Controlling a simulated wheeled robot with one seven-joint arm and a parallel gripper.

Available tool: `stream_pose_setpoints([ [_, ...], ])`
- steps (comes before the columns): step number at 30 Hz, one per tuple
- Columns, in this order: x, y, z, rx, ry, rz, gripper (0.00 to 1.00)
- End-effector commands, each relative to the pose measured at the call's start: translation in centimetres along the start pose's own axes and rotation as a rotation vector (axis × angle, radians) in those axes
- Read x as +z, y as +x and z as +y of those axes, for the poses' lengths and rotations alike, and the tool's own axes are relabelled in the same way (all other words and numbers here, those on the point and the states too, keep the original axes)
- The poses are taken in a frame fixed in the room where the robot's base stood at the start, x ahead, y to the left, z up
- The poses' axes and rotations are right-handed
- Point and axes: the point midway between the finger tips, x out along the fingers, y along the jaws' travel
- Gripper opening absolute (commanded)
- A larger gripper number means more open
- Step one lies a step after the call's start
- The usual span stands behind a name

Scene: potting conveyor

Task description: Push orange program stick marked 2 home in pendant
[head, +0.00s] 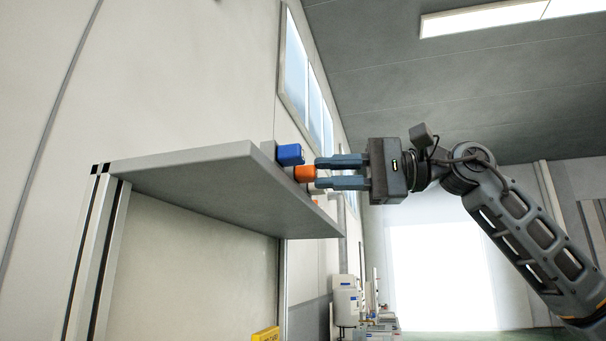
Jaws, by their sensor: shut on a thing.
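The orange program stick (305,174) shows at the edge of a grey shelf, just under a blue block (290,155). A 2 on it cannot be read from here. My gripper (317,172) comes in level from the right, and its two blue-grey fingers are shut on the orange stick at their tips. A small grey part (267,149) left of the blue block may be the pendant. The shelf edge hides most of it, and I cannot tell how deep the stick sits.
The grey shelf (190,165) juts from the wall on a metal post (88,260), close below and left of my fingers. A pale part shows just below the orange stick. A yellow sign (266,334) is low down. The air right of the shelf is free apart from my arm.

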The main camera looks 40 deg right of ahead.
Motion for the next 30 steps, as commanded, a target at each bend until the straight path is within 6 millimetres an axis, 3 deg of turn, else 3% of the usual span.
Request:
stream_pose_setpoints([
  [16, 0.0, -0.2, 0.0, -0.001, 0.000, 0.001, 0.00],
  [30, 0.3, -1.6, 0.0, 0.000, 0.000, 0.001, 0.00],
])
